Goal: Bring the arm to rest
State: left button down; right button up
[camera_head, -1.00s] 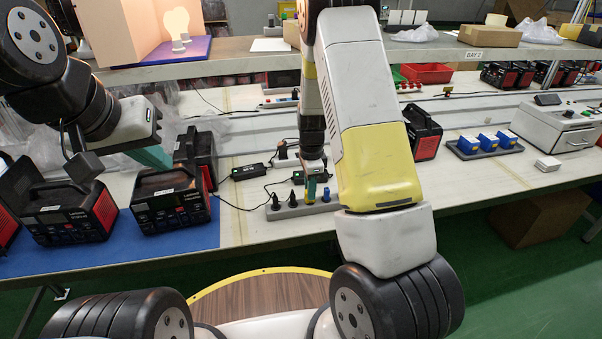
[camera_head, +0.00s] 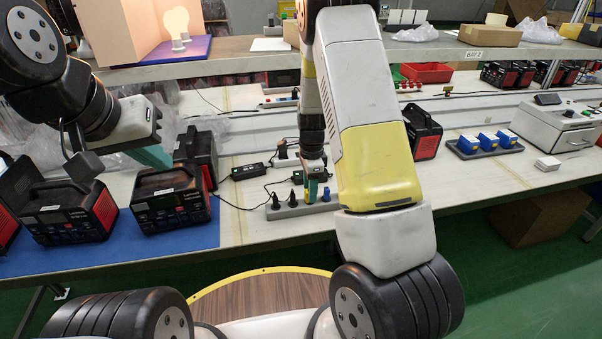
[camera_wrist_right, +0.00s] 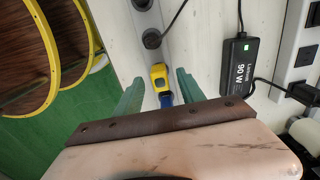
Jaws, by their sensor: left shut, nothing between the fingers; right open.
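My left gripper (camera_head: 152,156) hangs at the left of the head view, above the bench and clear of the black-and-red power units. Its teal fingers are shut and empty. My right gripper (camera_head: 314,188) points down at the power strip (camera_head: 290,210) on the bench, partly hidden by my right arm. In the right wrist view its teal fingers (camera_wrist_right: 160,92) are open, one on each side of a yellow-and-blue plug (camera_wrist_right: 159,78) at the strip. Gaps show between the plug and both fingers. A blue plug (camera_head: 326,194) shows beside the gripper in the head view.
Black-and-red power units (camera_head: 170,198) stand on a blue mat at the left. A black adapter (camera_head: 247,171) with cables lies left of the right gripper. A blue-socket block (camera_head: 484,144) and a grey box (camera_head: 556,125) stand right. A shelf (camera_head: 240,50) runs behind.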

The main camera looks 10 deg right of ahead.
jog(key=s+a+r+n+t+y, duration=0.1)
jog(key=s+r+n, duration=0.3)
jog(key=r, duration=0.7)
jog(key=s+a+r+n+t+y, duration=0.1)
jog(key=s+r+n, duration=0.25)
jog(key=r, duration=0.85)
jog(key=s+r+n+t, duration=0.2)
jog(key=s+r+n, duration=0.2)
jog(key=s, duration=0.4)
jog(key=s+r+n+t, duration=0.2)
jog(key=s+r+n, duration=0.2)
jog(key=s+n, duration=0.2)
jog(key=shift+s+r+n, duration=0.35)
jog(key=shift+s+r, duration=0.05)
jog(key=shift+s, duration=1)
jog(key=shift+a, duration=0.1)
